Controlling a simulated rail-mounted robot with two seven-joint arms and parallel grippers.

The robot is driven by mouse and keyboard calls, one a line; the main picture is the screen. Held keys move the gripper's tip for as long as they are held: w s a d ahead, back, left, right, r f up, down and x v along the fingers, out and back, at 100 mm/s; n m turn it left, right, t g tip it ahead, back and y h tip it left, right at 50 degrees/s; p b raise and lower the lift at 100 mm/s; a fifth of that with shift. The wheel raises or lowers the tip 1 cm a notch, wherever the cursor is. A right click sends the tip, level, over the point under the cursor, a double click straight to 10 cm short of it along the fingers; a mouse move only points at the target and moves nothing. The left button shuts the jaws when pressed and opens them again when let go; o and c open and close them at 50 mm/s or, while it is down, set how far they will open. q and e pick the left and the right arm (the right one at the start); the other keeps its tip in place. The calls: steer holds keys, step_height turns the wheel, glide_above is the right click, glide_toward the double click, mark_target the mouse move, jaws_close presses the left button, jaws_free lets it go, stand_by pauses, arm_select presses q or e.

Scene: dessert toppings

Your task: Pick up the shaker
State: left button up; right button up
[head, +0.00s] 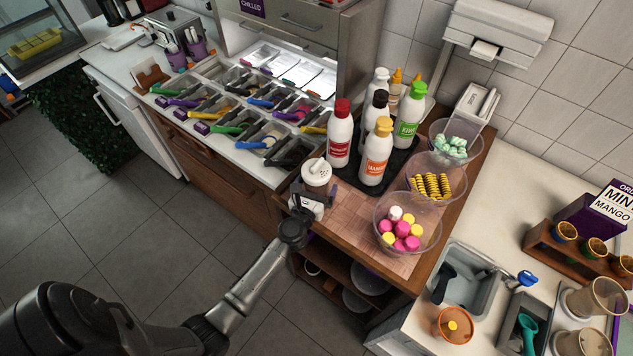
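The gripper and the shaker overlap in the picture, so the fingers and the shaker's lower part are partly hidden. I cannot tell whether the fingers are shut on it. My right gripper is not in view.
Several sauce bottles (375,150) stand close behind and right of the shaker on a dark tray (349,178). A clear bowl of pink and yellow sweets (402,236) stands to the right. Topping bins with scoops (235,113) lie behind left. The pinkish mat (352,215) between is mostly clear.

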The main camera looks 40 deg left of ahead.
arm_select(q)
steer(key=shift+c, duration=0.3)
steer(key=c, duration=1)
steer(key=shift+c, duration=0.2)
